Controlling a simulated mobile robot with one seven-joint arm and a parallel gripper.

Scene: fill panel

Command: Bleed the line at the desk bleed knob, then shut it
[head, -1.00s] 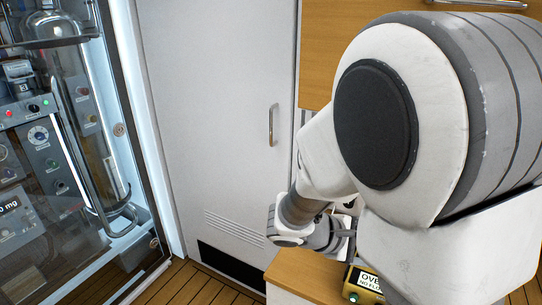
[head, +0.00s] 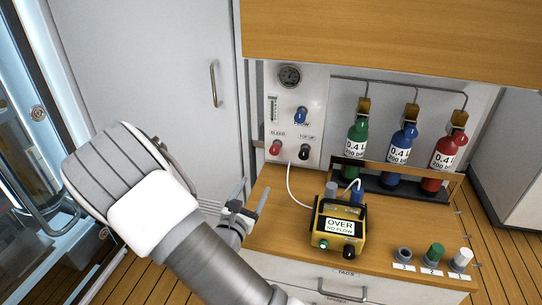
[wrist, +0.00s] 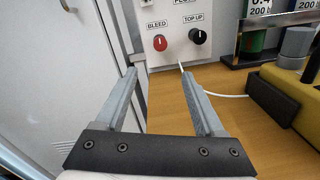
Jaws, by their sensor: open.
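The red bleed knob (head: 275,147) sits low on the left of the white fill panel (head: 313,90), under its BLEED label. It also shows in the wrist view (wrist: 159,43), ahead of my gripper and between the lines of its fingers. My gripper (head: 252,199) is open and empty, over the desk's left edge, apart from the knob and lower than it. In the wrist view both fingers (wrist: 158,80) stand wide apart with bare desk between them. The line hose (head: 291,190) runs from the panel toward the yellow meter.
The black top-up knob (head: 304,151) is right of the bleed knob; a blue knob (head: 300,115) is above. The yellow meter (head: 338,230) reads OVER, NO FLOW. Green, blue and red bottles (head: 403,145) stand behind a rail. Numbered small cylinders (head: 432,254) stand front right.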

